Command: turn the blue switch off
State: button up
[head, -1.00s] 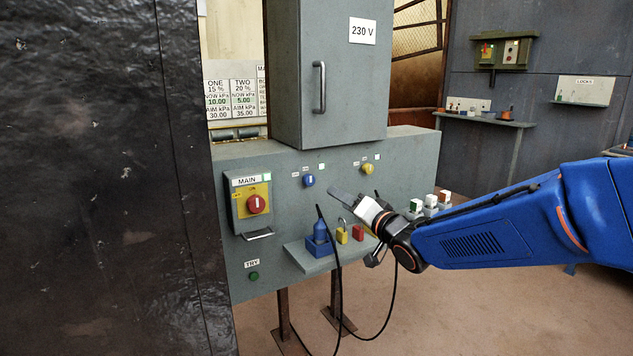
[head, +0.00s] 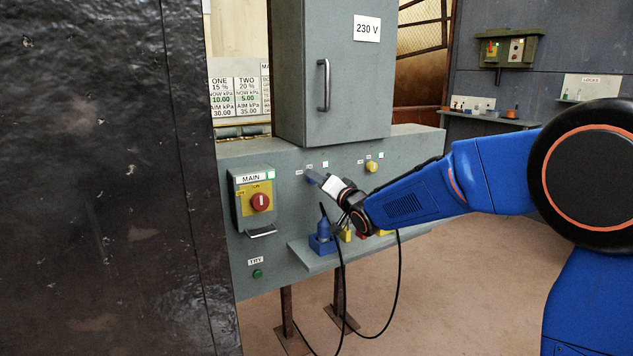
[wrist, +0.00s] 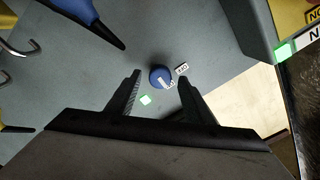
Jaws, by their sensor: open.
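The blue switch (wrist: 161,77) is a round knob with a pale pointer mark on the grey panel. In the wrist view it sits between and just beyond the tips of my two fingers. My gripper (head: 319,179) is open and empty, close in front of the panel; I cannot tell whether a finger touches the knob. In the head view my gripper covers most of the switch. Small white labels (wrist: 182,69) stand beside the knob, and a lit green square (wrist: 145,100) is near it.
A red main switch (head: 260,202) on a yellow plate is left of my gripper, and a yellow knob (head: 371,166) is to the right. Below, a shelf (head: 312,254) holds a blue plug-like item (head: 323,230) with a black cable. A cabinet (head: 345,90) juts out above.

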jog(key=shift+x, duration=0.8)
jog(key=c, duration=1)
jog(key=shift+c, duration=0.2)
jog(key=shift+n, duration=8.9)
